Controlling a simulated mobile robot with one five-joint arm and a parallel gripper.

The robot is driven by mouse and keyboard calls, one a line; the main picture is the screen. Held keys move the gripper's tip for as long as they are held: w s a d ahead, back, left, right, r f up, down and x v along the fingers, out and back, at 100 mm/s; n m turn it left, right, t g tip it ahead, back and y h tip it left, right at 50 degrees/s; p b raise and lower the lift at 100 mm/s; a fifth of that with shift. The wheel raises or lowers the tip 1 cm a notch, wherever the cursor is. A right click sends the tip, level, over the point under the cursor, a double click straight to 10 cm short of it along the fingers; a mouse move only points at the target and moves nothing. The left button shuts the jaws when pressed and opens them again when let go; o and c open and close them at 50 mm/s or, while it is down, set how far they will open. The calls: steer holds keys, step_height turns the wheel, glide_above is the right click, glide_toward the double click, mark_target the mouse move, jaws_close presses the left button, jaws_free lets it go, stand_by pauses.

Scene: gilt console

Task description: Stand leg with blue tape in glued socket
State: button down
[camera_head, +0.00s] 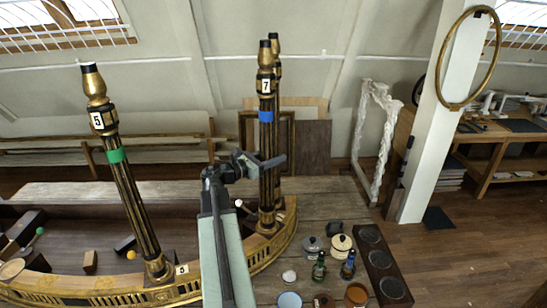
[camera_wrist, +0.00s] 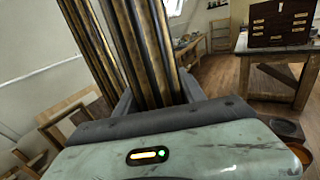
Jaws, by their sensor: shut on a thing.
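The leg with blue tape (camera_head: 266,140) is black and gilt, marked 7, and stands nearly upright above the right part of the gilt console rail (camera_head: 267,246). My gripper (camera_head: 273,162) is shut on its shaft below the blue tape. In the wrist view a fluted black and gilt shaft (camera_wrist: 145,50) rises between the jaws (camera_wrist: 157,97). The leg's foot overlaps the rail's raised end block in the head view. The socket and any glue are hidden, so I cannot tell whether the foot is seated.
Another leg (camera_head: 276,75) stands close behind the blue-taped one. Jars and bottles (camera_head: 319,267) and a dark holed rack (camera_head: 382,262) crowd the bench at right.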

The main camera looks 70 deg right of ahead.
steer(key=shift+f+b, duration=0.25)
steer(key=shift+b, duration=0.05)
stand_by(0.5)
steer(key=c, duration=0.6)
jaws_free()
steer(key=v, duration=0.7)
steer(key=shift+w+a, duration=0.25)
steer(key=shift+a, duration=0.1)
steer(key=shift+r, duration=0.1)
